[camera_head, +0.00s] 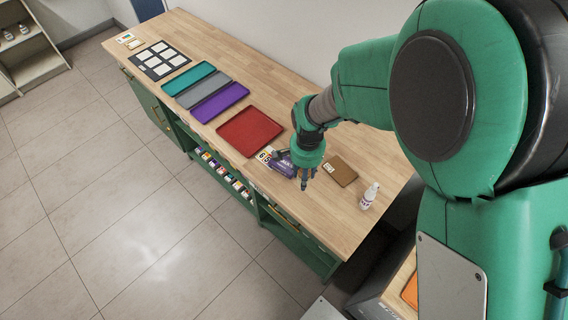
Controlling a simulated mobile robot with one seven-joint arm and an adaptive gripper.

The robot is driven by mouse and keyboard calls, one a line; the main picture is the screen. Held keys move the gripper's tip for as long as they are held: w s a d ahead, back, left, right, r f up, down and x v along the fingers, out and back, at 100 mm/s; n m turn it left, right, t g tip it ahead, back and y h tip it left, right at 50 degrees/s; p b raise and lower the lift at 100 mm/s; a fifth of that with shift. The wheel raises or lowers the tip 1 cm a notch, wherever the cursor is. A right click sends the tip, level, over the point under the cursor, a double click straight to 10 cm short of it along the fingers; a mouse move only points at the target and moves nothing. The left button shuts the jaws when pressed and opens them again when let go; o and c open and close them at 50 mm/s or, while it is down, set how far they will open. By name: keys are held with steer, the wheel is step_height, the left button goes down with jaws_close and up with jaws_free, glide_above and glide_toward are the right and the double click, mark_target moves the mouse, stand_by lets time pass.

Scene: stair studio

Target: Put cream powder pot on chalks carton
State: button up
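My gripper (304,183) points down over the near part of the wooden workbench.
A red tray (249,131) lies left of the carton, with purple (219,101), grey and teal trays beyond. Bare wood lies between the bottle and the bench's near edge.

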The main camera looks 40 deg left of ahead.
steer(key=s+a+f, duration=0.1)
steer(key=s+f, duration=0.2)
steer(key=f, duration=0.2)
steer(key=shift+a, duration=0.25)
steer(key=shift+w, duration=0.1)
glide_above(284, 162)
steer(key=shift+s+d+f, duration=0.2)
steer(key=shift+d+f, duration=0.15)
steer(key=shift+f, duration=0.35)
stand_by(0.4)
steer(key=shift+w+a+f, duration=0.1)
steer(key=shift+w+a, duration=0.15)
steer(key=shift+a, duration=0.15)
steer(key=shift+f, duration=1.7)
steer(key=shift+d+f+b, duration=0.1)
steer(key=shift+f+b, duration=0.05)
steer(key=shift+b, duration=0.2)
